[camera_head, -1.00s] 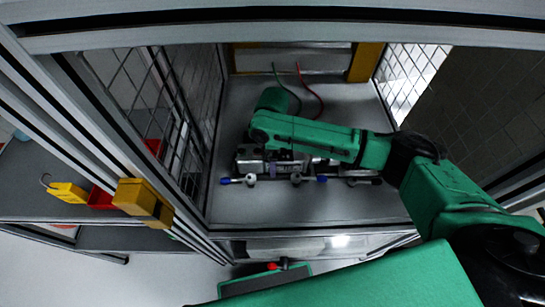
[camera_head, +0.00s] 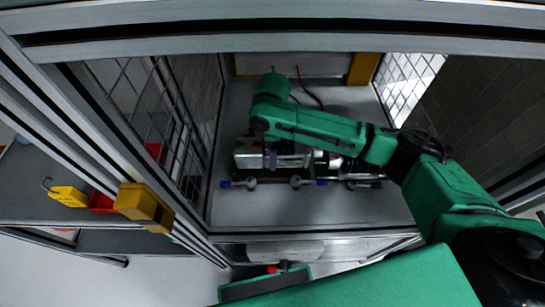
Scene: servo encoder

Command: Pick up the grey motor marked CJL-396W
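A grey, boxy motor (camera_head: 247,160) lies in a dark fixture (camera_head: 300,178) on the grey bench inside the frame. Its marking is too small to read. A green arm of mine comes in from the right, and its wrist (camera_head: 268,100) is above and behind the motor. The forearm covers part of the right end of the motor assembly. My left gripper is not in view.
Clamps with blue knobs (camera_head: 226,184) line the fixture's front edge. A red cable (camera_head: 308,90) lies at the back. A mesh wall (camera_head: 185,125) stands at left, with a yellow box (camera_head: 144,204) outside it. The bench front (camera_head: 300,208) is clear.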

